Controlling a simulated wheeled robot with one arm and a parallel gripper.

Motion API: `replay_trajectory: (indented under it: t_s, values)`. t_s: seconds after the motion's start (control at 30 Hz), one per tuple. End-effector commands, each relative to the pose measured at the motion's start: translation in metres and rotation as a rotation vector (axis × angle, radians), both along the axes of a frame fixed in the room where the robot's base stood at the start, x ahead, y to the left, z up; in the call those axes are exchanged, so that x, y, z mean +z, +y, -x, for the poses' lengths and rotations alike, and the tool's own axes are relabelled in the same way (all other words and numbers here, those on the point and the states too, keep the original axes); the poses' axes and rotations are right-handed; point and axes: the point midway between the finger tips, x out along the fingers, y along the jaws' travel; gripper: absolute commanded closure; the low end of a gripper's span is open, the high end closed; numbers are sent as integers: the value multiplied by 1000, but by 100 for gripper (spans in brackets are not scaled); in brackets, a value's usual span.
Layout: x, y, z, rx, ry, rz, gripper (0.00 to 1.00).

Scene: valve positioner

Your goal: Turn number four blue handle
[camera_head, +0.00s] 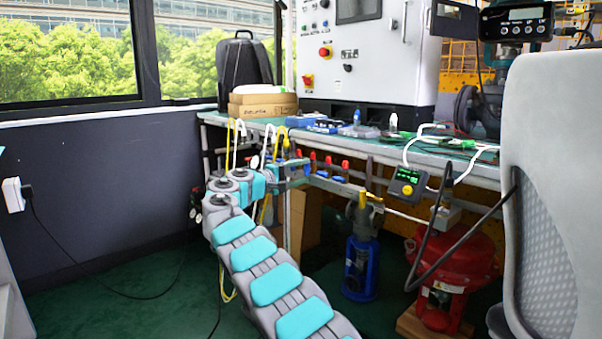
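A row of small valves with red tops and blue handles (322,173) runs along a pipe under the front edge of the workbench, in the middle of the head view. The handles are tiny here, and I cannot tell which one is number four. My arm reaches up from the bottom, with grey links and teal pads. Its far end, with my gripper (293,167), is at the left end of the valve row. The fingers are too small and too mixed with the valves to show whether they are open or touching a handle.
The workbench (462,165) carries a white control cabinet (385,60), boxes (262,104) and loose cables. Below stand a blue device (361,262) and a red actuator (455,270). A chair (548,190) blocks the right. The floor at left is mostly clear, with a black cable.

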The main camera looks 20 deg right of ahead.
Motion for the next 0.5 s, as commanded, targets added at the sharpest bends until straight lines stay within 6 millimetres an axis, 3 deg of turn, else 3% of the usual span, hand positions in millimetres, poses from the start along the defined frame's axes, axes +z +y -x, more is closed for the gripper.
replay_trajectory:
  t_s: [0.27, 0.5]
  values:
    - [2, 2, 0, 1, -2, 2, 38]
    - [4, 23, 7, 5, -2, 3, 38]
